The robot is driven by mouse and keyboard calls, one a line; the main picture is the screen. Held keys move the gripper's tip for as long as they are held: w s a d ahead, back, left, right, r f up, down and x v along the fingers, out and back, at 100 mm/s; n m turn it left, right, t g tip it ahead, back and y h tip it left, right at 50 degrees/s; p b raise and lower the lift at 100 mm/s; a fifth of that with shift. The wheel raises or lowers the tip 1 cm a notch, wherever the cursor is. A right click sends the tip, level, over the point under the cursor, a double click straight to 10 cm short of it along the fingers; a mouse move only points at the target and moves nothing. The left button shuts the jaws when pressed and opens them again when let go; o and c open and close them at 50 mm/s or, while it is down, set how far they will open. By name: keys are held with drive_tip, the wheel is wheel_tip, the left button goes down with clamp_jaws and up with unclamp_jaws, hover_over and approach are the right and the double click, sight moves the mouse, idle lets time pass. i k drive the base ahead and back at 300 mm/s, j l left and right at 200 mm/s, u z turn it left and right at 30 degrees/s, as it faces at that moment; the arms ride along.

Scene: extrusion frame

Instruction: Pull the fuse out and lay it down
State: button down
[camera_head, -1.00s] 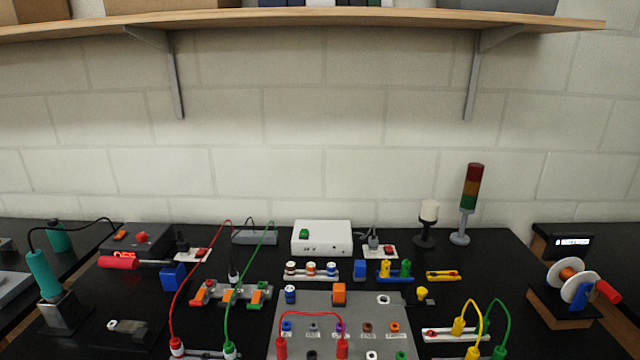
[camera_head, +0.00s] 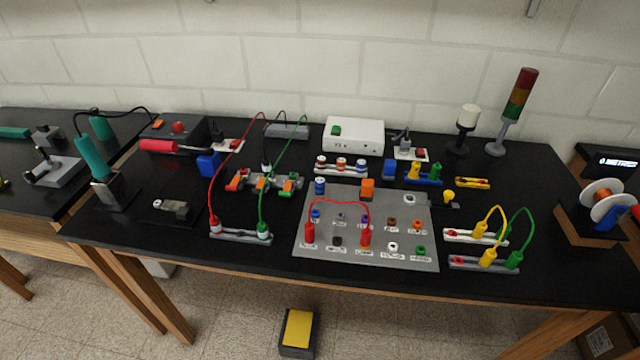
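I cannot tell for certain which part is the fuse. A row of small red, white and blue cylinders (camera_head: 342,163) stands on a pale strip behind the grey panel (camera_head: 390,258). A single blue-and-white cylinder (camera_head: 320,186) stands at the panel's back left corner, and an orange block (camera_head: 367,187) stands at its back edge. A small yellow knob-like part (camera_head: 448,196) is on a dark base right of the panel. A small grey-and-white holder (camera_head: 172,208) lies at the left of the bench. My gripper is not in view.
The black bench (camera_head: 120,228) also carries red leads (camera_head: 340,203), a green lead (camera_head: 285,160), yellow and green leads at the right, a white box (camera_head: 354,136) and a signal tower (camera_head: 519,100). A yellow-topped box (camera_head: 298,328) is on the floor. Bare bench shows front left.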

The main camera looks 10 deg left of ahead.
sight(319, 185)
drive_tip(key=i+j+z, duration=0.2)
drive_tip(key=j+z, duration=0.15)
drive_tip(key=j, duration=0.35)
drive_tip(key=i+j+z, duration=0.1)
drive_tip(key=j+z, duration=0.3)
drive_tip(key=j, duration=0.3)
drive_tip(key=j+z, duration=0.35)
drive_tip(key=j, duration=0.35)
